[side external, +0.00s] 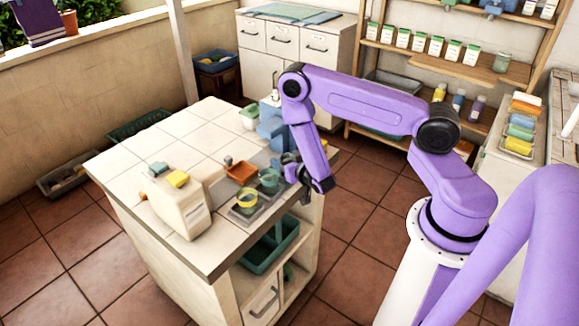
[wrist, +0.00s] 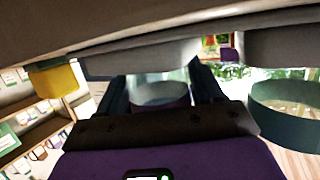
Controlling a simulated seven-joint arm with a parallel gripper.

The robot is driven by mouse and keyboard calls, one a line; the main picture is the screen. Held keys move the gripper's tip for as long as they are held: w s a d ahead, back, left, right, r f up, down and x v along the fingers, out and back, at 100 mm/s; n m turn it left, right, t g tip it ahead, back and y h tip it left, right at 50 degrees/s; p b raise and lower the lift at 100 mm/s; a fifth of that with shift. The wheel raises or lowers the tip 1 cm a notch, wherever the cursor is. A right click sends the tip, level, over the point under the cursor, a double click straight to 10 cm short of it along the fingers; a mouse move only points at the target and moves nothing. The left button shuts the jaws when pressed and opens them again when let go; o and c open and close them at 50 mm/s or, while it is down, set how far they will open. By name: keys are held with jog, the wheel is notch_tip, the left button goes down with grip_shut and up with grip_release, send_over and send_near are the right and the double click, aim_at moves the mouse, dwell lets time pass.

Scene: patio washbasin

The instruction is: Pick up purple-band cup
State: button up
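My gripper (side external: 292,172) is low at the right edge of the tiled counter, beside a teal cup (side external: 269,182). In the wrist view, the two dark fingers of my gripper (wrist: 160,85) stand apart. A pale cup with a darker purplish lower part (wrist: 160,93), probably the purple-band cup, shows between them. The wrist body hides its near side, and I cannot tell whether the fingers touch it. The teal cup also appears at the right of the wrist view (wrist: 290,112).
A yellow cup (side external: 246,200) stands in front of the teal one. An orange container (side external: 240,172) is just behind them. A blue object (side external: 275,130) stands close to my forearm. A cream box (side external: 181,208) stands at the front left; the counter's back left is clear.

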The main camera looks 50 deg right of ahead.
jog(key=c, duration=0.5)
jog(key=shift+c, duration=0.2)
jog(key=shift+r, duration=0.15)
notch_tip(320, 180, up, 9)
jog(key=shift+r, duration=0.1)
jog(key=shift+a+r, duration=0.15)
jog(key=shift+r, duration=0.1)
jog(key=a+r+n+y, duration=0.1)
jog(key=a+y, duration=0.1)
jog(key=a, duration=0.1)
jog(key=s+a+r+n+y, duration=0.1)
jog(key=a+r, duration=0.1)
jog(key=a, duration=0.1)
jog(key=a+r+n+t+y, duration=0.1)
jog(key=a+r+n+y, duration=0.1)
jog(key=a, duration=0.1)
jog(key=shift+s+a+r+y, duration=0.2)
jog(key=shift+s+y, duration=0.1)
jog(key=d+f+m+h, duration=0.1)
jog(key=d+h, duration=0.1)
jog(key=d, duration=0.1)
jog(key=w+d+f+m+h, duration=0.1)
jog(key=d+f, duration=0.1)
jog(key=d, duration=0.1)
jog(key=d+f+m+g+h, duration=0.1)
jog(key=d+f+m+h, duration=0.1)
jog(key=d, duration=0.1)
jog(key=shift+w+d+f+h, duration=0.2)
jog(key=shift+w+d+h, duration=0.1)
jog(key=shift+d, duration=0.05)
